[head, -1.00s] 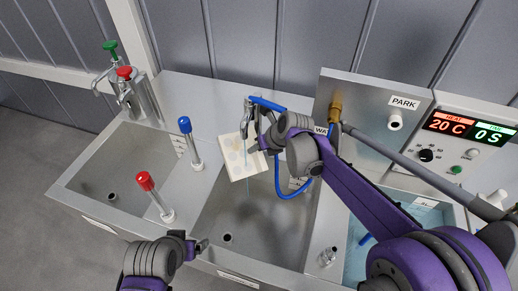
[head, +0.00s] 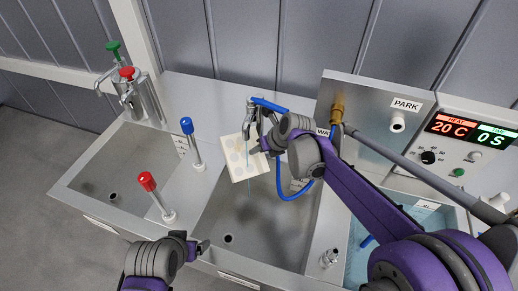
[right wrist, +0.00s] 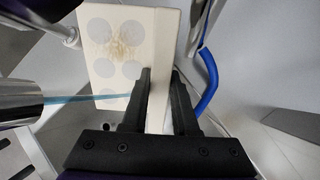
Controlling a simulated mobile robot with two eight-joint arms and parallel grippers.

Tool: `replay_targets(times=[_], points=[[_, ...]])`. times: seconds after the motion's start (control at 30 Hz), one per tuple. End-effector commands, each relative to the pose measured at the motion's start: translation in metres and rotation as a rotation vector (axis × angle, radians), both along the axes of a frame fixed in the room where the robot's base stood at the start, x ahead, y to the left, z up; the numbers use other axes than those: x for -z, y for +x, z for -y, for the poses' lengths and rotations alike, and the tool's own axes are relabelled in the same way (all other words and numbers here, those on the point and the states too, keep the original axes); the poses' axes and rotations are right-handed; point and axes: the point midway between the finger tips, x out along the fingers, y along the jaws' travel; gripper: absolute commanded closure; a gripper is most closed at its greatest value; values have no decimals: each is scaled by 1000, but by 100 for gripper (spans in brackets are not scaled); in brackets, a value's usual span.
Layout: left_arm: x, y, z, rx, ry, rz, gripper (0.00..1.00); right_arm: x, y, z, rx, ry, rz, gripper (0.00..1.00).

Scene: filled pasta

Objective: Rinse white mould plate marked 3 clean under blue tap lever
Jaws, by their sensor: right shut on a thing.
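The white mould plate (head: 238,168) is held tilted in the water stream below the tap (head: 250,115), over the middle sink. The tap's blue lever (head: 268,104) shows at its top. A thin blue stream crosses the plate. In the right wrist view, the plate (right wrist: 150,50) has several grey round cavities and a yellow-brown residue patch among the upper ones. I see no number on it. My right gripper (right wrist: 160,85) is shut on the plate's edge. My left gripper (head: 203,246) is empty in front of the sink; its jaw opening is unclear.
The middle sink (head: 270,225) has a drain. Red-topped (head: 147,182) and blue-topped (head: 186,125) posts stand left of it. A second sink (head: 130,165) lies further left, a water bath (head: 425,215) right. A blue hose (head: 293,197) hangs behind my right gripper.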

Motion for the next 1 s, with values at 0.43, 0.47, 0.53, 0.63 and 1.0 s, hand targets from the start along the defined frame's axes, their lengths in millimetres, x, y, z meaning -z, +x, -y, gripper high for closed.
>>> replay_targets(times=[0.43, 0.47, 0.53, 0.63, 1.0], points=[[0, 0, 0, 0, 0, 0, 12, 0, 0, 0, 0, 0, 1, 100], [0, 0, 0, 0, 0, 0, 12, 0, 0, 0, 1, 1, 0, 100], [0, 0, 0, 0, 0, 0, 12, 0, 1, 1, 1, 1, 0, 100], [0, 0, 0, 0, 0, 0, 12, 0, 2, 2, 1, 1, 0, 100], [0, 0, 0, 0, 0, 0, 12, 0, 7, 12, 2, 0, 0, 100]])
